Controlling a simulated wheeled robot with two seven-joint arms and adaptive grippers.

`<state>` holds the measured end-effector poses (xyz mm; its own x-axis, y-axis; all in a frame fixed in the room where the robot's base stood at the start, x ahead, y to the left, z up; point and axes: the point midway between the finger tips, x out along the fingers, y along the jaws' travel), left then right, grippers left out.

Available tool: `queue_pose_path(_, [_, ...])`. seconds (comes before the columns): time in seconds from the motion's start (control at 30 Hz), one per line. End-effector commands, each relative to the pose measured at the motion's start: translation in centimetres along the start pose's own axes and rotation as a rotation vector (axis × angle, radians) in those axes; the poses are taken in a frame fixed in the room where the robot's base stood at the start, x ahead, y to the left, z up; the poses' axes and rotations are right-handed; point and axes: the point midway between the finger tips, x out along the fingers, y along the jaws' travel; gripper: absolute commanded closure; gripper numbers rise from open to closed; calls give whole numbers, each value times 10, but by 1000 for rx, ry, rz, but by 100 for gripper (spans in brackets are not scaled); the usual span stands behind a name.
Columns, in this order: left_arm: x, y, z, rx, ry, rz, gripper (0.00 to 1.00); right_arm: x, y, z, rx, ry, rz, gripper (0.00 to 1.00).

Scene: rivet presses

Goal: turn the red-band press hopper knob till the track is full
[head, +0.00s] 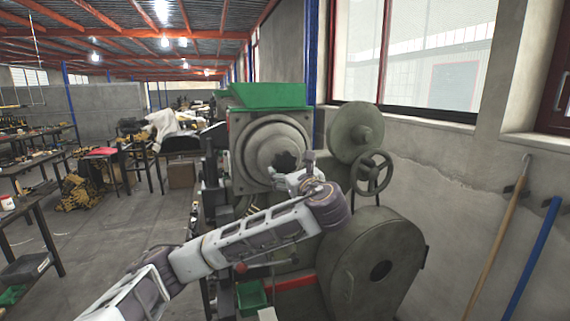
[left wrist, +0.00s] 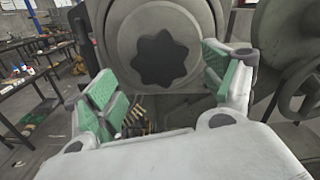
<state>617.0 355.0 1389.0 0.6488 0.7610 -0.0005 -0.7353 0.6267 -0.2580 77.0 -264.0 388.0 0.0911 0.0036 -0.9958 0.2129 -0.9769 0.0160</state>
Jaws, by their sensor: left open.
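The red-band press stands ahead in the head view, with its red band (head: 295,282) low on the body. Its round grey hopper (head: 250,150) faces me, with a dark star-shaped knob (head: 285,160) at the centre. The knob shows whole in the left wrist view (left wrist: 160,58). My left gripper (head: 298,174) is open in front of the hopper. Its green-padded fingers (left wrist: 165,88) are spread to either side and below the knob, with nothing between them. Small brass-coloured pieces (left wrist: 135,118) show below the hopper; whether the track is full cannot be told.
A handwheel (head: 371,173) and a large guarded flywheel (head: 372,265) stand right of the hopper. A green tray (head: 268,95) tops the press and a small green bin (head: 251,297) sits low. Benches (head: 30,210) stand left. Two poles (head: 503,235) lean on the right wall.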

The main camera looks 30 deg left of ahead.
Motion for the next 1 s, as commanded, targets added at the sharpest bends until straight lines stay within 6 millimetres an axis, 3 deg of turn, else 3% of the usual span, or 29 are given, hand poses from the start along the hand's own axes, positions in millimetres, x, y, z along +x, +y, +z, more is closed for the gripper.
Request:
queue_pose_path(0.4, [49,0,1,0,-1,2,16,-11,0,-1,0,0,-1,66])
queue_pose_path(0.87, [58,0,0,0,0,0,16,-12,0,-1,0,0,-1,66])
queue_pose_path(1.0, [58,0,0,0,0,0,31,-12,0,-1,0,0,-1,66])
